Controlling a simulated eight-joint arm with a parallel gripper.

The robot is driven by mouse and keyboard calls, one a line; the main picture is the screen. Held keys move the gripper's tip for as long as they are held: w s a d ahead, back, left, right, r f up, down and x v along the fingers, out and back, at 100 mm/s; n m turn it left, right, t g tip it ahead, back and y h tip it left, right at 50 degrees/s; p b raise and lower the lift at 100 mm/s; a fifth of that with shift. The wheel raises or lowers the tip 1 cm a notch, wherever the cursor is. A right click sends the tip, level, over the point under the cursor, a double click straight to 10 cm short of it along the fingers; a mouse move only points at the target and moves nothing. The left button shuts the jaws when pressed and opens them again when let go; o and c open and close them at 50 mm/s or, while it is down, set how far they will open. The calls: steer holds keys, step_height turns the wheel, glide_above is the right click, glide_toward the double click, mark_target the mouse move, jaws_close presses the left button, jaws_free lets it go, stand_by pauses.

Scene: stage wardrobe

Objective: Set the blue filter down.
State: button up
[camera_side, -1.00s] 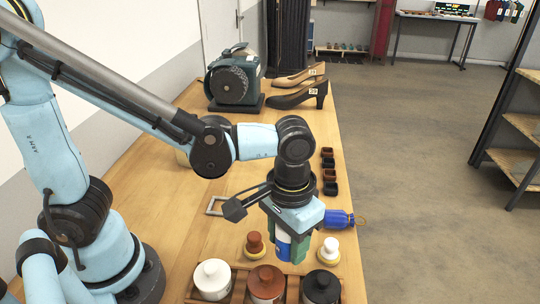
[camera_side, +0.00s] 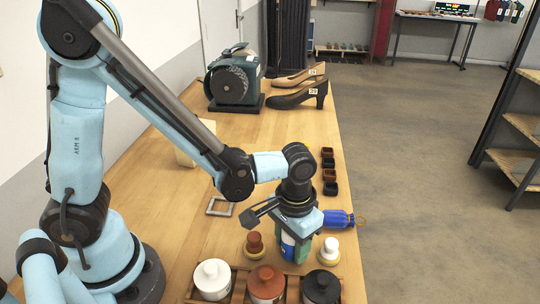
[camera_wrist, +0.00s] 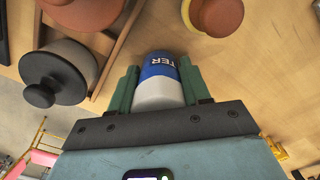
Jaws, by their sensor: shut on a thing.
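The blue filter (camera_wrist: 158,68) is a small cylinder with a blue part, a white part and lettering ending in "TER". My gripper (camera_wrist: 157,88) is shut on it, one green finger on each side. In the side view the filter (camera_side: 288,240) shows between the fingers of my gripper (camera_side: 295,249), which points down, low over the wooden table (camera_side: 180,232). I cannot tell whether the filter's lower end touches the table.
A wooden rack with a white jar (camera_side: 212,280), a brown jar (camera_side: 266,284) and a black jar (camera_side: 321,288) stands in front. A brown-topped dauber (camera_side: 254,244) and a white-topped one (camera_side: 329,250) flank my gripper. A blue bottle (camera_side: 338,219) lies close right.

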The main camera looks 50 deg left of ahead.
steer(key=shift+f, duration=0.15)
steer(key=o, duration=1.1)
step_height(320, 180, up, 12)
steer(key=shift+r, duration=0.1)
steer(key=shift+a+r, duration=0.1)
steer(key=shift+a, duration=0.15)
steer(key=shift+s+a+r+t, duration=0.15)
steer(key=shift+a+t, duration=1.05)
steer(key=shift+a, duration=0.9)
steer(key=shift+s+a+r+t, duration=0.2)
steer(key=shift+a+t, duration=1)
steer(key=shift+a, duration=0.9)
steer(key=shift+s+a+r+t, duration=0.15)
steer(key=shift+a+t, duration=1.05)
steer(key=shift+a, duration=0.9)
